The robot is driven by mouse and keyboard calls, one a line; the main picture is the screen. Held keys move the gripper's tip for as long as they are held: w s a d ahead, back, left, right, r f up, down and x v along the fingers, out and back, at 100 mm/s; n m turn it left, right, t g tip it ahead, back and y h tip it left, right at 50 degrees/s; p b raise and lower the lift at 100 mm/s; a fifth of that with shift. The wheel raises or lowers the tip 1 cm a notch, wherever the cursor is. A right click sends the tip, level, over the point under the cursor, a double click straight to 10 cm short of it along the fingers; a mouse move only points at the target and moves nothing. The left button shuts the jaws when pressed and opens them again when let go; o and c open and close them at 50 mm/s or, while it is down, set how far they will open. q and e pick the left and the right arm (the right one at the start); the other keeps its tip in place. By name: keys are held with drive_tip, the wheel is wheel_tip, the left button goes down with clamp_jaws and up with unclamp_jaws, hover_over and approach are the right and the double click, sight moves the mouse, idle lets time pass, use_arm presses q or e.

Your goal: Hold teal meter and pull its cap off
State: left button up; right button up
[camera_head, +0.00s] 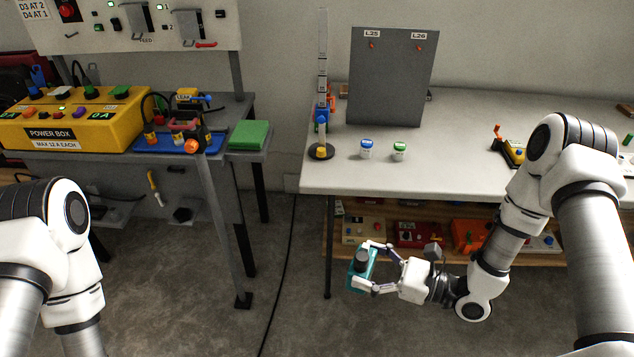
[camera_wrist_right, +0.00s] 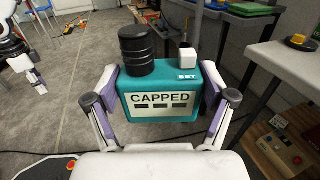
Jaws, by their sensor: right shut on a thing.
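The teal meter (camera_head: 355,283) is held in the air in front of the right table by my right gripper (camera_head: 370,268). In the right wrist view the meter (camera_wrist_right: 168,112) sits between both fingers, its display reading CAPPED. The black ribbed cap (camera_wrist_right: 137,51) is on top of the meter, beside a white block (camera_wrist_right: 187,59) above the word SET. The cap also shows in the head view (camera_head: 361,258). My left gripper (camera_wrist_right: 34,78) appears small at the left of the right wrist view, apart from the meter; its fingers are too small to read.
The right table (camera_head: 460,165) holds a blue-lidded jar (camera_head: 367,149), a green-lidded jar (camera_head: 399,151) and a grey panel (camera_head: 390,80). A yellow power box (camera_head: 75,125) stands on the left bench. A shelf with several devices is under the right table. Open floor lies between the tables.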

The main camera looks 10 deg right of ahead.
drive_tip(key=w+a+r, duration=0.2)
drive_tip(key=a, duration=1.2)
drive_tip(key=shift+a, duration=0.2)
